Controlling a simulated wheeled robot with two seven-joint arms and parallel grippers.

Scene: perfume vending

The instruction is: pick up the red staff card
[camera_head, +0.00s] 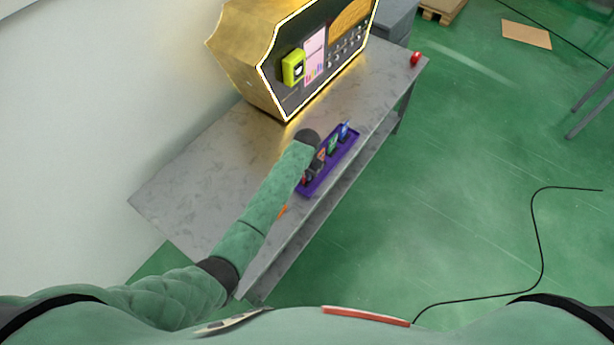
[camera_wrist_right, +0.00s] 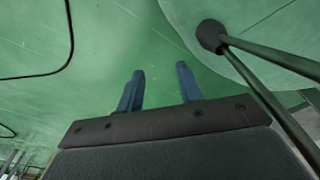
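A purple tray (camera_head: 343,166) lies on the grey table near its front edge and holds several small coloured cards in a row. A small patch of red, probably the red staff card (camera_head: 304,181), shows at the tray's near left end, mostly hidden. My left gripper (camera_head: 313,170) is over that end of the tray, pointing down. Its fingers are too small and dark to tell whether they are open or touch a card. My right gripper (camera_wrist_right: 160,74) shows two blue fingers apart with nothing between them, over the green floor.
A gold vending machine (camera_head: 243,50) with a yellow reader (camera_head: 293,67) stands at the back of the table (camera_head: 190,190). A red round object (camera_head: 416,58) sits at the far right corner. An orange item (camera_head: 282,212) lies by the front edge. A black cable crosses the floor.

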